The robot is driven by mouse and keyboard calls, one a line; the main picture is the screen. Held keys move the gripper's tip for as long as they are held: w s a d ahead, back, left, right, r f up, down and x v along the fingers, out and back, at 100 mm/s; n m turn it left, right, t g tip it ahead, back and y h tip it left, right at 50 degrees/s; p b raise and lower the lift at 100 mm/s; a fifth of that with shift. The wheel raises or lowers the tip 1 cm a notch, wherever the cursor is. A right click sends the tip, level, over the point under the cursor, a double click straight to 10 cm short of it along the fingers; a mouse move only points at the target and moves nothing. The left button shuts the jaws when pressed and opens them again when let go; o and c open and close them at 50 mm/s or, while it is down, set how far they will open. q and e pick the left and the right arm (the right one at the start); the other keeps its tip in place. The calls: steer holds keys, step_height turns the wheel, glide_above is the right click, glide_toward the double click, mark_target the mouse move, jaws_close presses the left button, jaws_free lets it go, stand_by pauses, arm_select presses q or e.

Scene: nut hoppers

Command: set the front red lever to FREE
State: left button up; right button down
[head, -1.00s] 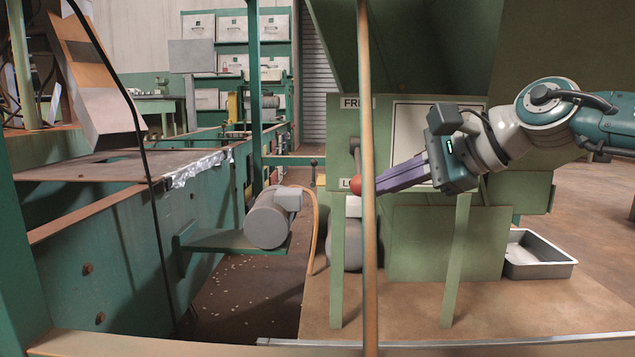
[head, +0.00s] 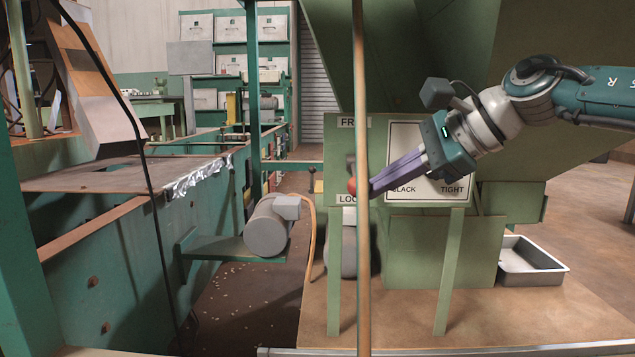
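The front red lever's red knob (head: 352,186) shows just left of a thin upright post, on the green hopper's front. It sits slightly above the LOCK label (head: 347,199) and well below the FREE label (head: 347,122). The post hides part of the knob and lever. My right gripper (head: 373,190) reaches in from the right, its purple fingers close together and pointing down-left at the knob. The post covers the spot where fingertips and knob meet, so I cannot tell whether they grip it. My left gripper is out of view.
The thin brown post (head: 362,270) stands in front of the lever. A white SLACK/TIGHT plate (head: 428,150) is behind the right gripper. A grey motor (head: 268,228) sits on a shelf at left. A metal tray (head: 530,262) lies on the floor at right.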

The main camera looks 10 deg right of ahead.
steer(key=r+p, duration=0.2)
steer(key=r, duration=0.1)
steer(key=r+p, duration=0.1)
steer(key=r, duration=0.1)
steer(key=shift+w, duration=0.35)
steer(key=shift+r, duration=0.1)
stand_by(0.5)
